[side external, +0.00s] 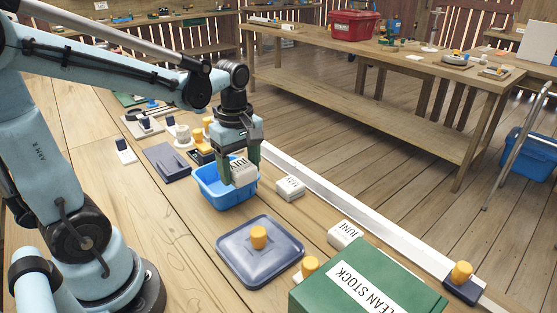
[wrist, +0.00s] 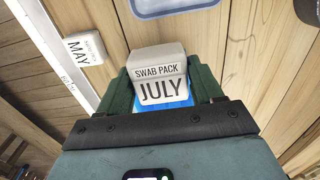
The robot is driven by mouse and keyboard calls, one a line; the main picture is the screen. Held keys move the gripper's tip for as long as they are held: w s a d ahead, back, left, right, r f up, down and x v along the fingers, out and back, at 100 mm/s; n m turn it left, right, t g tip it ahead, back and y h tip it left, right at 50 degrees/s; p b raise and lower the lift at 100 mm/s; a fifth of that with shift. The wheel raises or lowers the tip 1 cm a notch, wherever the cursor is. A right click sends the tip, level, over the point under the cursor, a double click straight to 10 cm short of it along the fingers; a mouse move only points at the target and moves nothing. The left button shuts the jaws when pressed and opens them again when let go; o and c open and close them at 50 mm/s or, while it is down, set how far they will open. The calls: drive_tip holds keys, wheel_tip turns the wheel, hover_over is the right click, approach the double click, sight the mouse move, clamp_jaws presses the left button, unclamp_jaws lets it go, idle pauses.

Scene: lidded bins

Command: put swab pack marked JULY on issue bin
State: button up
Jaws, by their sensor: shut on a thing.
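My gripper (side external: 239,165) is shut on a pale swab pack (side external: 243,175). In the wrist view, the pack (wrist: 160,72) sits between my two green fingers (wrist: 162,88) and its label reads SWAB PACK JULY. The pack is held over the open blue bin (side external: 222,200), near its rim; I cannot tell whether it touches the bin. Some blue of the bin (wrist: 174,103) shows under the pack in the wrist view. No label naming the issue bin is visible on the blue bin.
A blue-grey lid (side external: 240,272) with an orange knob lies in front of the bin. A pack marked MAY (wrist: 85,48) and one marked JUNE (side external: 344,234) stand nearby. A green CLEAN STOCK box (side external: 400,275) fills the near right. A white rail (side external: 340,205) runs along the edge.

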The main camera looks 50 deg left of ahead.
drive_tip(key=a+f, duration=0.1)
drive_tip(key=a, duration=0.2)
drive_tip(key=a+f, duration=0.2)
drive_tip(key=a, duration=0.1)
drive_tip(key=w+a+f, duration=0.1)
drive_tip(key=a+f, duration=0.1)
drive_tip(key=a, duration=0.1)
drive_tip(key=shift+f, duration=2.25)
drive_tip(key=o, duration=0.8)
drive_tip(key=shift+f, duration=0.15)
drive_tip(key=shift+c, duration=0.2)
